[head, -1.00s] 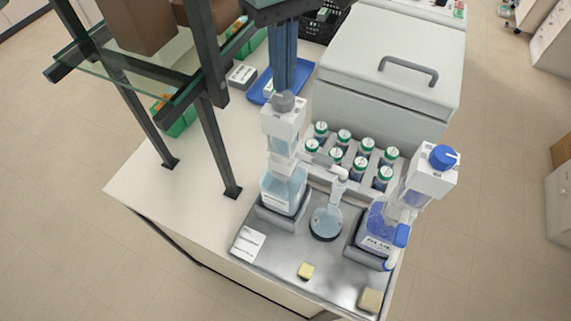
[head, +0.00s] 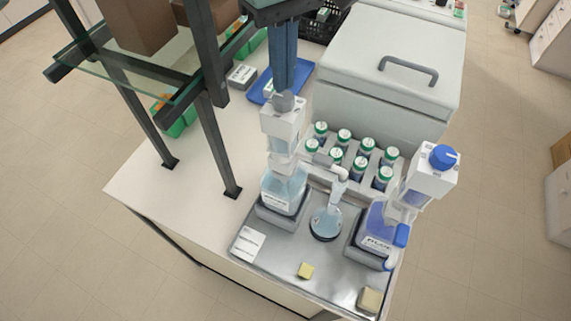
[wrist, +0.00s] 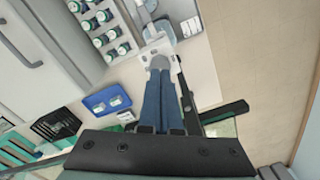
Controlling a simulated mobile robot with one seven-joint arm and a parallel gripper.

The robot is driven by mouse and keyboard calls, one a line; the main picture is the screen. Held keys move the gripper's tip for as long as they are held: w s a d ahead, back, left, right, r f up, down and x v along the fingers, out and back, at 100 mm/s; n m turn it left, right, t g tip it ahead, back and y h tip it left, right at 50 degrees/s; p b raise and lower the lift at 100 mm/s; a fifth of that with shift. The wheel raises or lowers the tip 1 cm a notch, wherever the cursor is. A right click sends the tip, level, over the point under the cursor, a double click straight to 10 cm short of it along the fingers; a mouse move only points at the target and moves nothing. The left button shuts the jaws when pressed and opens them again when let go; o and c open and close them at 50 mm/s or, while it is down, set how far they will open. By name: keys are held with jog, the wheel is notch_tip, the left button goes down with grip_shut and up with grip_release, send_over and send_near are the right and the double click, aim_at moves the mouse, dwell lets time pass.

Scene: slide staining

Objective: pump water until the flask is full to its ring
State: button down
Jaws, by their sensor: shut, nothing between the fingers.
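The water dispenser (head: 284,190) is a clear bottle with a white pump head and grey top knob (head: 284,102). The ring and exact level are too small to tell. My gripper (head: 284,88) is shut and empty, fingers pointing down at the grey knob. The wrist view shows my blue fingertips (wrist: 158,76) right at the knob (wrist: 160,62); whether they touch cannot be told.
A blue-capped dispenser (head: 378,232) stands right of the flask. Behind is a rack of green-capped bottles (head: 344,136) and a white lidded box (head: 385,85). A dark shelf frame (head: 205,110) rises at left.

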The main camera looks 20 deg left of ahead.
jog(key=shift+f, duration=0.15)
jog(key=shift+f+b, duration=0.75)
jog(key=shift+f, duration=0.45)
jog(key=shift+s+f, duration=0.1)
jog(key=shift+r+p, duration=1.05)
jog(key=shift+r, duration=0.35)
jog(key=shift+f, duration=0.15)
dwell(0.6)
jog(key=shift+f+b, duration=0.85)
jog(key=shift+f, duration=0.4)
dwell(0.3)
jog(key=shift+r+p, duration=1)
jog(key=shift+r, duration=0.35)
